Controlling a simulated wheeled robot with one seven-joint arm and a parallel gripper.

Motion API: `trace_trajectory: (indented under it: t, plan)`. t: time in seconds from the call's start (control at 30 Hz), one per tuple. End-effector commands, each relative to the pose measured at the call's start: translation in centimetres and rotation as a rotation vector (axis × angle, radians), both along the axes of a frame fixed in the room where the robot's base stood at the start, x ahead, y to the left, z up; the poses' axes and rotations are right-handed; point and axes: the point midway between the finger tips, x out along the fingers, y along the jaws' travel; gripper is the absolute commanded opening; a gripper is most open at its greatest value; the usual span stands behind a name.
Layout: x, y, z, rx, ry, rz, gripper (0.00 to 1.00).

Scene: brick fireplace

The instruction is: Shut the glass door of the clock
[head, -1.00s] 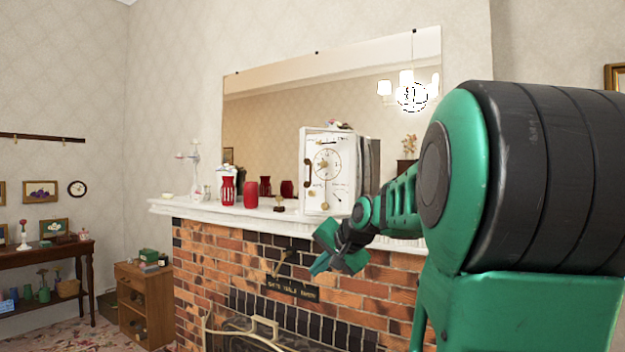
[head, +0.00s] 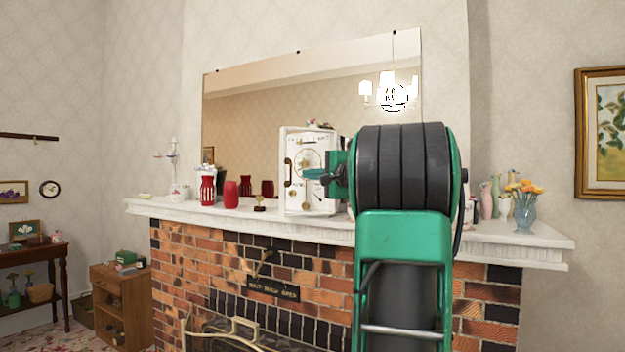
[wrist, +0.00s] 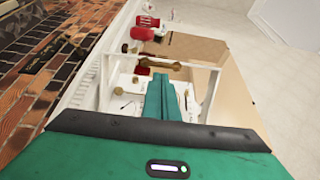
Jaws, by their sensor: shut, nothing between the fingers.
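The white clock (head: 317,135) stands on the mantel, partly hidden behind my gripper and arm. Its round gold-rimmed dial shows beside the fingers. The door's brown handle (head: 289,172) is at the clock's left side; the handle also shows in the wrist view (wrist: 152,63). In that view the door's white frame (wrist: 190,63) crosses beyond my fingertips. I cannot tell how far the door stands open. My gripper (head: 308,173) is shut and empty, pointing left across the clock's front; its teal fingers also show in the wrist view (wrist: 160,80). Touch with the door is unclear.
Red vases (head: 231,194) and a small gold cup (head: 259,203) stand left of the clock on the white mantel (head: 170,208). A flower vase (head: 525,212) and other vases stand at the right end. A mirror (head: 250,110) is behind. Brickwork (head: 185,260) lies below.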

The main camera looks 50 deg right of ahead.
Motion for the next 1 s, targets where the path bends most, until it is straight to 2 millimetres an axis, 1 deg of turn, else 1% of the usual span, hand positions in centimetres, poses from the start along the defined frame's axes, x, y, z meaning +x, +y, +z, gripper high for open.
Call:
trace_trajectory:
  t: [0.03, 0.2, 0.4, 0.6, 1.0]
  plan:
    - [1.0, -0.2, -0.1, 0.0, 0.001, 0.001, 0.0]
    - [4.0, -0.8, -0.1, 0.0, 0.0, 0.001, 0.0]
    - [6.4, -1.4, 0.0, 0.0, 0.0, -0.001, 0.0]
    - [7.4, -1.6, -0.1, 0.0, 0.0, -0.001, 0.0]
    - [7.4, -1.7, 0.0, 0.0, 0.0, -0.006, 0.0]
